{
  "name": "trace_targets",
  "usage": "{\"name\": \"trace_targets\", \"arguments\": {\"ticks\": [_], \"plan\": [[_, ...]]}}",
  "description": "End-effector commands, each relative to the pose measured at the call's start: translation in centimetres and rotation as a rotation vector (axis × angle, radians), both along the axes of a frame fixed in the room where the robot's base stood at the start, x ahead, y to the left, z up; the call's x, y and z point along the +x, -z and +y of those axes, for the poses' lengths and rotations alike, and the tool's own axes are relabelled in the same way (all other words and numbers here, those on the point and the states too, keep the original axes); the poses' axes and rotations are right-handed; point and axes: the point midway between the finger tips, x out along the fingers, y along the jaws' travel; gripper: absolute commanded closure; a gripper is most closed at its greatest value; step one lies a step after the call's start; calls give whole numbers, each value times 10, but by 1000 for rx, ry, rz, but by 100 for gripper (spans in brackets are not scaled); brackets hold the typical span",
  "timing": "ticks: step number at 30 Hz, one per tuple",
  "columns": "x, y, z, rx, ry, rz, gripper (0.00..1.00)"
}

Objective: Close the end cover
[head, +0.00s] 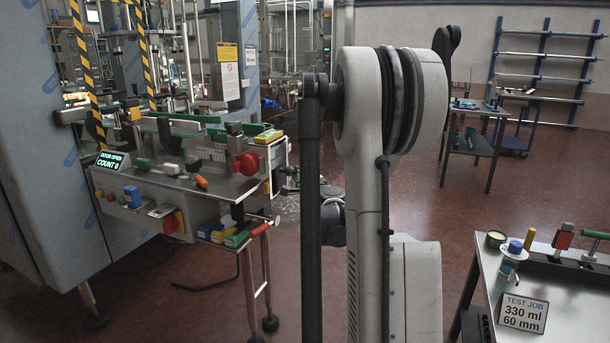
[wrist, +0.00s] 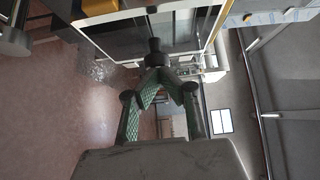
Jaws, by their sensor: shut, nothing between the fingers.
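The end cover (wrist: 118,42), a pale-framed panel with a dark see-through pane, fills the upper middle of the wrist view. A black knob (wrist: 153,45) stands out from it. My gripper (wrist: 157,62) has green-padded fingers, shut and empty, with their tips at or just short of the knob; I cannot tell whether they touch. In the head view the cover's pale edge (head: 288,152) shows at the right end of the machine bench, and my arm hides much of the space beside it. The display (head: 110,160) reads "DOOR OPEN COUNT 0".
The machine's bench (head: 215,185) carries several coloured parts and a red knob (head: 246,164). A side table (head: 570,315) with a "TEST JOB 330 ml 60 mm" sign (head: 524,313) stands at lower right. Another table (head: 475,140) stands behind. Red floor between them is clear.

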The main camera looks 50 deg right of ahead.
Motion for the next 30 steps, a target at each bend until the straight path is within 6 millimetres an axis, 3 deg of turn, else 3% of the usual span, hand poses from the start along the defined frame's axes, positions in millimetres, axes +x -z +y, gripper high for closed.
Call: {"name": "trace_targets", "arguments": {"ticks": [12, 30], "plan": [[19, 0, 20, 0, -3, 0, 100], [24, 0, 23, 0, -7, 0, 100]]}}
